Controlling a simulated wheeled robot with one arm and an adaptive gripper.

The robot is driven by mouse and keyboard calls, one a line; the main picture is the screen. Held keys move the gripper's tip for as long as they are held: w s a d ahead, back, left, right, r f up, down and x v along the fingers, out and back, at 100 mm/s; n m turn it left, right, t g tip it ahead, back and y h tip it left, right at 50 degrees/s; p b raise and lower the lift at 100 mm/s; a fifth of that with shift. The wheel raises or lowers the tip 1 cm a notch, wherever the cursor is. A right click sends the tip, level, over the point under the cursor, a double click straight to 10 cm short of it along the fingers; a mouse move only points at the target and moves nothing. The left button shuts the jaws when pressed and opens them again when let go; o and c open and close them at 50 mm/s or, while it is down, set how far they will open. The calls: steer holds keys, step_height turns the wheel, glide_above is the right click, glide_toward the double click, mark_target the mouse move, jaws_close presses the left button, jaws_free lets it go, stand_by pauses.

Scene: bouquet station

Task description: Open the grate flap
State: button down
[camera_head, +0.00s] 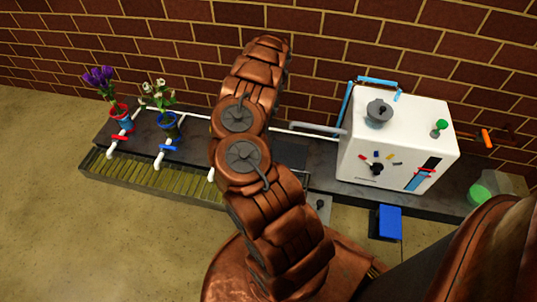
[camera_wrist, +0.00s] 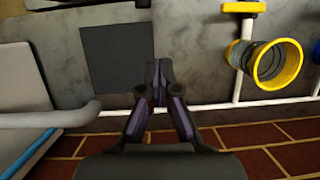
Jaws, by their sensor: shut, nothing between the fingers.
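A slatted greenish-yellow grate (camera_head: 150,187) runs along the front of the dark bench in the head view. I cannot pick out its flap for certain; my arm covers part of the bench. In the wrist view a flat dark square panel (camera_wrist: 115,57) lies on the grey bench top, but I cannot tell whether it is the flap. My gripper (camera_wrist: 159,68) is shut and empty, beside the right edge of this panel in the picture. Its height above the bench is unclear. In the head view my gripper is hidden behind my arm.
A white machine (camera_head: 395,140) with a grey kettle-like knob stands right of my arm. A white pipe (camera_wrist: 215,106) runs near the brick wall, by a yellow-rimmed cup (camera_wrist: 267,65). Purple flowers (camera_head: 99,78) and white flowers (camera_head: 158,96) stand left. A blue box (camera_head: 390,223) is in front.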

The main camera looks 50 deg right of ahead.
steer(key=s+a+f+b, duration=0.4)
steer(key=s+f, duration=0.1)
steer(key=f, duration=0.5)
steer(key=shift+a+f, duration=0.15)
steer(key=shift+f, duration=0.1)
stand_by(0.4)
steer(key=shift+a+r+p, duration=0.1)
steer(key=shift+r+p, duration=0.05)
steer(key=shift+p, duration=0.2)
